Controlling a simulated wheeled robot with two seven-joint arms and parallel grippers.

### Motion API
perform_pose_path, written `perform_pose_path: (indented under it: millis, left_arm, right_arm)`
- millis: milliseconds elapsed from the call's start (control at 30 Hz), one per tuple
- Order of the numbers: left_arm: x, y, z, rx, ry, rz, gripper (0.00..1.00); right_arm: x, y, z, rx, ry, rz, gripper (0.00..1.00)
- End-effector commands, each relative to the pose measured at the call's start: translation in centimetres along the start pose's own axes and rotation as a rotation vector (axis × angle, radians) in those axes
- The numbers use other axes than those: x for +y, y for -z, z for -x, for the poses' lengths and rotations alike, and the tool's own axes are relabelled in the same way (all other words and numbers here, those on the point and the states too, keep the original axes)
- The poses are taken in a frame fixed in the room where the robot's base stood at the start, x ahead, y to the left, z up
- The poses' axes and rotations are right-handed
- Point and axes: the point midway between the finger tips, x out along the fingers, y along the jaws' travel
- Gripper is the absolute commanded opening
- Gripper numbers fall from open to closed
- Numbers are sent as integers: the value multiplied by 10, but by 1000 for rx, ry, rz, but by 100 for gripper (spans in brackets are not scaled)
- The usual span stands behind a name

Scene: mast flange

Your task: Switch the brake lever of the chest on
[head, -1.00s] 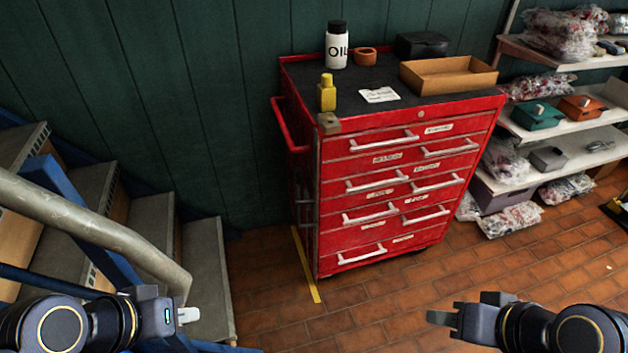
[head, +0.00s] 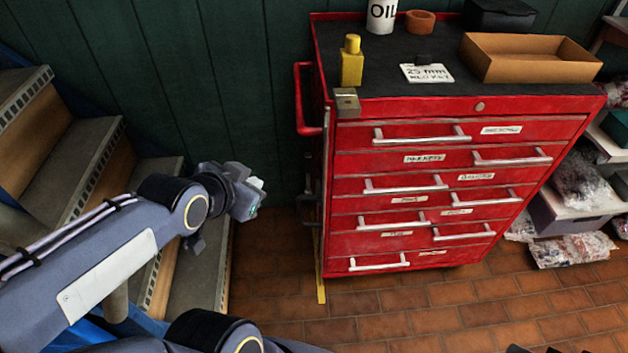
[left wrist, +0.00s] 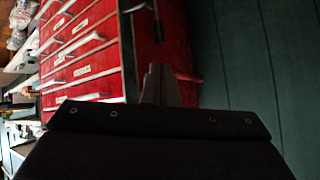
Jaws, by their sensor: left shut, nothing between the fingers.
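The red tool chest (head: 460,185) stands against the wall in the head view, its left side seen at a steep angle. A narrow grey metal part (head: 309,185) shows on that left side; I cannot tell whether it is the brake lever. My left gripper (head: 257,188) is to the left of the chest, apart from it, at mid height. In the left wrist view its fingers (left wrist: 157,84) are shut and empty, in front of the chest's red side (left wrist: 158,45). Only dark bits of my right gripper (head: 535,349) show at the bottom edge.
A red side handle (head: 302,100) sticks out from the chest's upper left. Stairs (head: 80,165) stand on the left, near my left arm. Loose items, including a yellow bottle (head: 351,62) and an open box (head: 530,60), lie on top. Brick floor in front is clear.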

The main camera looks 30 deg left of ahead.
Motion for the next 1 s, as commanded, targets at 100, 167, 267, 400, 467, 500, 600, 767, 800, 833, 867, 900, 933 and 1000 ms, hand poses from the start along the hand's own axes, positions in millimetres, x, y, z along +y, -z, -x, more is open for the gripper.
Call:
perform_pose_path:
  millis: [100,167,267,400,467,500,600,767,800,833,867,900,933,1000]
  left_arm:
    - [-17,-18,-36,78,89,-154,0]
    - [-25,-22,-52,126,139,-256,0]
    - [-36,-30,-78,210,216,-445,0]
    - [-38,-40,-108,332,299,-719,0]
    - [-36,-46,-121,386,326,-834,0]
    - [-32,-50,-128,422,340,-908,0]
    - [-20,-62,-144,514,365,-1077,0]
    - [-2,-78,-159,639,380,-1266,0]
    - [2,-81,-161,664,382,-1299,0]
    - [5,-83,-162,679,382,-1318,0]
    - [7,-84,-162,693,383,-1334,0]
    - [9,-86,-163,708,383,-1352,0]
    - [10,-86,-163,717,383,-1362,0]
    - [12,-86,-162,730,384,-1375,0]
  right_arm:
    - [17,-19,-37,0,0,0,36]
    - [25,-27,-54,0,0,0,36]
    - [37,-42,-82,0,0,0,36]
    - [55,-60,-119,0,0,0,36]
    - [62,-68,-135,0,0,0,36]
    - [66,-74,-145,0,0,0,36]
    - [77,-85,-168,0,0,0,36]
    - [88,-97,-192,0,0,0,36]
    - [90,-99,-196,0,0,0,36]
    - [91,-100,-198,0,0,0,36]
    - [91,-101,-200,0,0,0,36]
    - [92,-102,-202,0,0,0,36]
    - [92,-102,-202,0,0,0,36]
    - [93,-102,-203,0,0,0,36]
